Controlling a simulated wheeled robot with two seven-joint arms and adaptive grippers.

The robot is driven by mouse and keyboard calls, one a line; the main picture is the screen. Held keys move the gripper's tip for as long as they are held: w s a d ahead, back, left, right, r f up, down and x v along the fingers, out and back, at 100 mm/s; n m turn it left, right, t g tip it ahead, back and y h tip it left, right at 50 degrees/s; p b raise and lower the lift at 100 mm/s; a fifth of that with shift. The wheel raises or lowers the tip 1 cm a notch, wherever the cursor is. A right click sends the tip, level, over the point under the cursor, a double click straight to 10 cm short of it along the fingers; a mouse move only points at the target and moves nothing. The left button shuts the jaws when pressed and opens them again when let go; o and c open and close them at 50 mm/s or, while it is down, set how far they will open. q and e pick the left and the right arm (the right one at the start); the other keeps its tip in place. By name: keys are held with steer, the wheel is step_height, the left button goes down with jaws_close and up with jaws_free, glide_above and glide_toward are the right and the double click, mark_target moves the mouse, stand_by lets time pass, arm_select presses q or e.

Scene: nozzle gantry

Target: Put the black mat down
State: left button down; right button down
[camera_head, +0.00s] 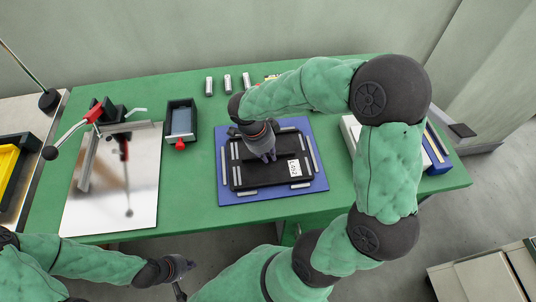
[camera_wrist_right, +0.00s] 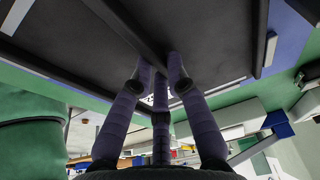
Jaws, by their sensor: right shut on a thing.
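The black mat (camera_head: 262,179) is a dark rectangular panel with a white number label (camera_head: 294,168). In the head view it is over the blue board (camera_head: 224,192), between light grey strips. I cannot tell whether it rests fully on the board. My right gripper (camera_head: 265,156) points down at the mat's middle and is shut on it. In the right wrist view the fingers (camera_wrist_right: 160,75) close on a raised bar of the mat (camera_wrist_right: 80,50). My left gripper (camera_head: 182,268) is in front of the table, away from the mat; its jaw opening is unclear.
A mirror-like plate (camera_head: 125,190) with a red-handled lever tool (camera_head: 92,115) is on the left of the green table (camera_head: 190,205). A black tray (camera_head: 181,122) with a red knob stands near the board. Several small metal blocks (camera_head: 228,83) stand behind. A white-and-blue case (camera_head: 437,160) is at right.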

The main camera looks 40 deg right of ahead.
steer(key=shift+r, duration=0.1)
steer(key=c, duration=1.7)
jaws_free()
steer(key=shift+f, duration=0.2)
steer(key=o, duration=0.5)
steer(key=shift+r, duration=0.1)
